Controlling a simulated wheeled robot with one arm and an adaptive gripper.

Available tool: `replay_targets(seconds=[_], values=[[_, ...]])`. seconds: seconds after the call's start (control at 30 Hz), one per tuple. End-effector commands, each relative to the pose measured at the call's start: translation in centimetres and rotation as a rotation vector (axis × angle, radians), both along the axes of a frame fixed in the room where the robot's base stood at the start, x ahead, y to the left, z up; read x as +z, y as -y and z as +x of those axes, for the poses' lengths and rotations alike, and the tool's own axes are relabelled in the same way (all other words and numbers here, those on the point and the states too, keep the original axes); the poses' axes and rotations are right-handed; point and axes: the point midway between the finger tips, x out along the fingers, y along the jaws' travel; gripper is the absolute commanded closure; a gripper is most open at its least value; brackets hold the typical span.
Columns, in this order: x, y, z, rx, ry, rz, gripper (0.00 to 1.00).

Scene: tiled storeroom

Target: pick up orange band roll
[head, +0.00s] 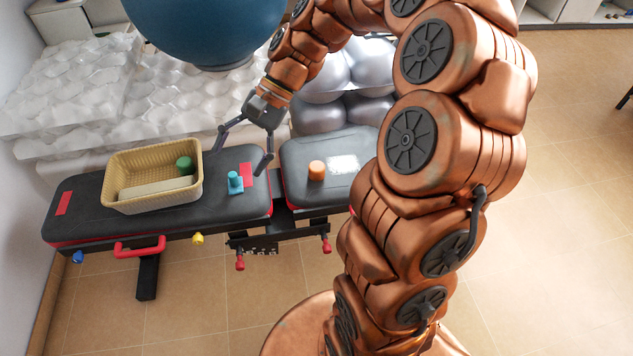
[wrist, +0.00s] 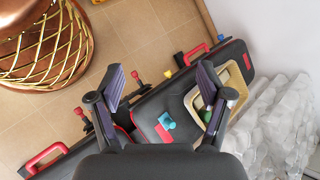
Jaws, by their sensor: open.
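The orange band roll (head: 317,170) is a short upright cylinder. In the head view it stands on the right section of the black padded bench (head: 293,155), beside a white patch. I cannot make it out in the wrist view. My gripper (head: 241,160) is open and empty, with its fingers spread above the bench's left section. It is to the left of the orange roll and apart from it, above and near a teal object (head: 235,183). In the wrist view my open gripper (wrist: 162,85) has the teal object (wrist: 167,121) between and below its fingers.
A tan basket (head: 150,204) holding a green roll (head: 184,165) and a pale block stands on the bench's left section. A large blue ball (head: 205,25) is behind. Silver rounded forms (head: 345,75) stand behind the right section. Tiled floor lies open in front.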

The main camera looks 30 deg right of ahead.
Motion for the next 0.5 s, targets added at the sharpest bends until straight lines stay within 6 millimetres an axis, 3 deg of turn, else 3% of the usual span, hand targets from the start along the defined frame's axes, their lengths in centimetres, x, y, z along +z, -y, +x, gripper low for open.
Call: replay_targets(seconds=[0.03, 0.27, 0.5], values=[[-2.4, 1.0, 1.5, -0.054, -0.022, 0.034, 0.22], [-8.4, 6.4, 7.1, -0.311, -0.122, 0.181, 0.22], [-16.3, 14.6, 11.3, -0.593, -0.234, 0.325, 0.22]])
